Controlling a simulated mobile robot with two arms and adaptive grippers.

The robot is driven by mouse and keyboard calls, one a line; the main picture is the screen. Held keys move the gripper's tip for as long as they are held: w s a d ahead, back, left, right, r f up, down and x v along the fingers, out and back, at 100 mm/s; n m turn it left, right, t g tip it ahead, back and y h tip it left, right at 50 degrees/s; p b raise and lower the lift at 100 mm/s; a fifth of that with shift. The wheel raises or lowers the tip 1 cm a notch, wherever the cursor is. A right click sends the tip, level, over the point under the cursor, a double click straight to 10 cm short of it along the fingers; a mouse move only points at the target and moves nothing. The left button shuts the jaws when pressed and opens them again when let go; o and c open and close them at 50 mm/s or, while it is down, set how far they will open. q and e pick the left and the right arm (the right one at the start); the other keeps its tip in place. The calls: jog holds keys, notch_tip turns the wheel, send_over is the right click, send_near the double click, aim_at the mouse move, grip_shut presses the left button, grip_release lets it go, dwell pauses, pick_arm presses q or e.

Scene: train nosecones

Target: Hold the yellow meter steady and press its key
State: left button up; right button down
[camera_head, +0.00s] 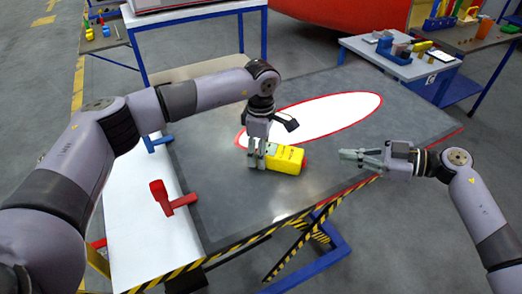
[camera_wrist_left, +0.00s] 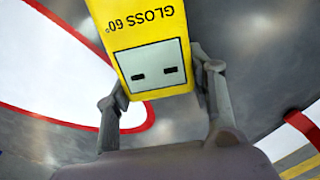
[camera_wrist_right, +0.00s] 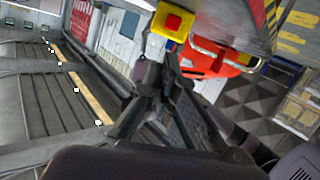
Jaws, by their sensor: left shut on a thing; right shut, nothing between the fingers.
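The yellow meter (camera_head: 285,159) lies on the grey tabletop, with a red patch at its right end. My left gripper (camera_head: 262,160) is shut on its left part from above. The left wrist view shows the meter (camera_wrist_left: 150,45) between the fingers, with "GLOSS 60°" and a grey panel with two dark slots.
A white oval with a red rim (camera_head: 325,114) lies behind the meter on the table (camera_head: 230,205). A red clamp-like piece (camera_head: 162,196) is at the table's left edge. A small table with tools (camera_head: 395,62) stands at the back right.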

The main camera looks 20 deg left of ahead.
aim_at(320, 173)
pick_arm(q)
jog(key=shift+s+f, duration=0.1)
jog(key=shift+f, duration=0.05)
pick_arm(e)
notch_tip(320, 173, up, 7)
jog(key=w+m+t+y, duration=0.2)
jog(key=m+t+y, duration=0.1)
jog(key=m+t, duration=0.4)
jog(key=d+f+m+t+h, duration=0.1)
jog(key=f+m+h, duration=0.1)
jog(key=f+m, duration=0.2)
jog(key=s+d+f+m+t+h, duration=0.1)
jog(key=f+m+h, duration=0.1)
jog(key=f+m, duration=0.2)
jog(key=d+f+m+h, duration=0.1)
jog(key=f+m+h, duration=0.2)
jog(key=m, duration=0.3)
jog(key=shift+s+f+t, duration=0.25)
jog(key=shift+f+t, duration=0.15)
jog(key=shift+f, duration=0.15)
jog(key=shift+s+a+f, duration=0.1)
jog(key=shift+a+f, duration=0.05)
jog(key=shift+f, duration=0.05)
jog(key=shift+a, duration=4.25)
